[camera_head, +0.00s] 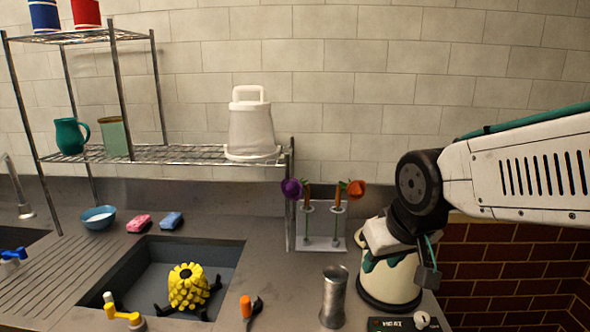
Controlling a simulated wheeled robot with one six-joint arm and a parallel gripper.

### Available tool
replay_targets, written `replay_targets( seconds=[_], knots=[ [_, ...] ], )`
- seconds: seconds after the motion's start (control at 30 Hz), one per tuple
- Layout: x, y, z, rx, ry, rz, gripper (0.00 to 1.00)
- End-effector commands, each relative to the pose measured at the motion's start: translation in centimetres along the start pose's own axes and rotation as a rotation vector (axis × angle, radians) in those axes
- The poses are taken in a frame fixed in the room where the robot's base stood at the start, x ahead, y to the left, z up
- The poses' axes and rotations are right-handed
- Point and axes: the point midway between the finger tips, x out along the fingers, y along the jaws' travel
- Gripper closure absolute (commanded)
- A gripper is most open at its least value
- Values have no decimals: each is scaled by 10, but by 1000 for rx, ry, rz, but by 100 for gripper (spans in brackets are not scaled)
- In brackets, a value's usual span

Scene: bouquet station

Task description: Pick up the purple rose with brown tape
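The purple rose (291,188) stands in the left cup of a small pale holder (320,240), its bloom leaning left. A brownish band shows by its stem, small and hard to make out. An orange-red rose (356,189) stands in the right cup, leaning right, with a similar band.
A metal cylinder (334,297) stands in front of the holder. A sink (215,250) with a yellow round thing (188,287) is to the left. A wire shelf (190,153) bears a white lidded container (251,125), its right post close to the purple rose. An orange-handled tool (246,307) lies in front.

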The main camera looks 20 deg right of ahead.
Motion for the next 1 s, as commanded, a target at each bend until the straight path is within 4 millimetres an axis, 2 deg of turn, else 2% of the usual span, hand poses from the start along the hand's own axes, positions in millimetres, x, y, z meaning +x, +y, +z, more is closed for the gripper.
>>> replay_targets(
  seconds=[0.03,0.2,0.3,0.4,0.5,0.7,1.0],
  knots=[
    [19,0,-27,-4,71,0,64],
    [66,-5,-114,-16,367,-7,64],
    [89,-9,-156,-23,540,-17,64],
    [107,-13,-191,-28,710,-31,64],
    [119,-18,-214,-32,853,-47,64],
    [130,-24,-236,-33,1051,-72,64],
    [139,-27,-258,-33,1122,-81,64]
  ],
)
